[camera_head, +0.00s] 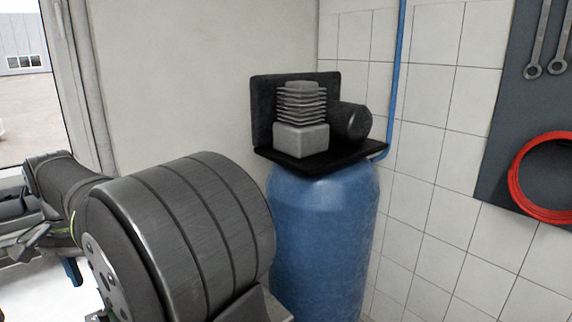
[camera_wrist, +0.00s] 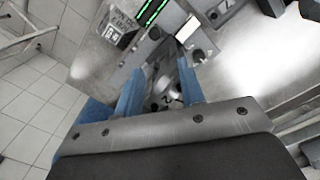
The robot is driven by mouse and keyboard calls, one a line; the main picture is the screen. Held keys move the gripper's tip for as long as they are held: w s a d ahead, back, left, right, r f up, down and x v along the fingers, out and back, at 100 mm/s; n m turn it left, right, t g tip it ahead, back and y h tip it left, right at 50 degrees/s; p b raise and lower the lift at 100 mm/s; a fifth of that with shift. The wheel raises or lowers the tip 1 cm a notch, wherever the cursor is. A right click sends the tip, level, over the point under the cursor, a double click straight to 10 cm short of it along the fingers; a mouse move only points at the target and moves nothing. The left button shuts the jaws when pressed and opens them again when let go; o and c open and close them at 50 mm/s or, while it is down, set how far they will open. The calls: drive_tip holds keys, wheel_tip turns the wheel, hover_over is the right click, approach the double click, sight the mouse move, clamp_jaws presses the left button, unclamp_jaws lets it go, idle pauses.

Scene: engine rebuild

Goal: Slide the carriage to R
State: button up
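In the wrist view, my gripper (camera_wrist: 160,75) shows two blue fingers standing apart with a gap between them. A rounded silvery metal part (camera_wrist: 165,85) with dark marks shows in the gap; I cannot tell whether the fingers touch it. Beyond the fingertips is a grey metal machine (camera_wrist: 95,52) with green lit strips (camera_wrist: 151,12) and a printed label (camera_wrist: 112,36). I cannot pick out the carriage or an R mark with certainty. The head view does not show the carriage clearly, and my own arm fills its lower left.
In the head view, a blue tank (camera_head: 322,240) with a finned compressor head (camera_head: 302,115) stands in the corner beside my arm. A blue pipe (camera_head: 397,80) runs up the tiled wall. A dark board (camera_head: 520,110) at right carries wrenches (camera_head: 540,40) and a red hose coil (camera_head: 520,190).

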clamp_jaws()
drive_tip(key=s+a+f+n+t, duration=0.4)
drive_tip(key=s+a+n+t, duration=0.2)
drive_tip(key=a+t, duration=0.3)
drive_tip(key=w+d+f+g, duration=0.1)
drive_tip(key=w+d+f, duration=0.2)
drive_tip(key=w+f, duration=0.5)
drive_tip(key=shift+w, duration=0.5)
drive_tip(key=shift+f, duration=0.1)
